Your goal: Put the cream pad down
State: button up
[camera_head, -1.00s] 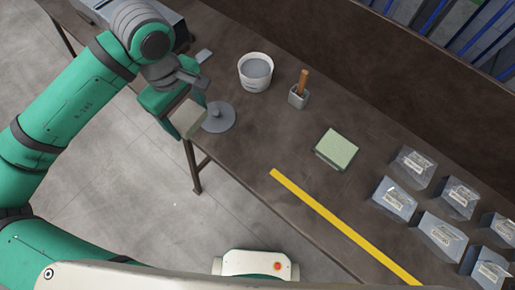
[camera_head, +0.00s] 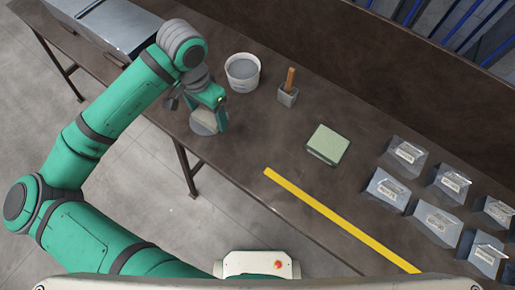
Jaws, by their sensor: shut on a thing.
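My gripper (camera_head: 212,110) is near the table's left front edge, pointing down beside the grey round disc (camera_head: 198,128). It is shut on the cream pad (camera_head: 206,116), a small pale block that shows between the fingers. The pad is at or just above the disc. The arm and fingers hide part of both, and I cannot tell whether the pad touches the disc.
On the dark table (camera_head: 250,140) stand a white bucket (camera_head: 242,72) with grey contents, a wooden-handled tool in a grey holder (camera_head: 287,95), and a pale green block (camera_head: 328,144). A yellow strip (camera_head: 340,220) and several grey-blue packets (camera_head: 388,189) lie to the right.

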jog(key=s+d+f, duration=0.3)
jog(key=d+f, duration=0.1)
jog(key=d, duration=0.5)
send_over(257, 151)
jog(key=a, duration=0.1)
notch_tip(257, 151, down, 5)
jog(key=shift+w+a+r, duration=0.1)
jog(key=shift+a+r, duration=0.05)
jog(key=shift+r, duration=0.05)
jog(key=shift+d+f, duration=0.5)
jog(key=shift+f, duration=0.1)
jog(key=shift+d+f, duration=0.1)
jog(key=shift+f, duration=1.6)
jog(key=o, duration=1.1)
jog(key=shift+f, duration=0.1)
notch_tip(257, 151, up, 12)
jog(key=shift+s, duration=0.2)
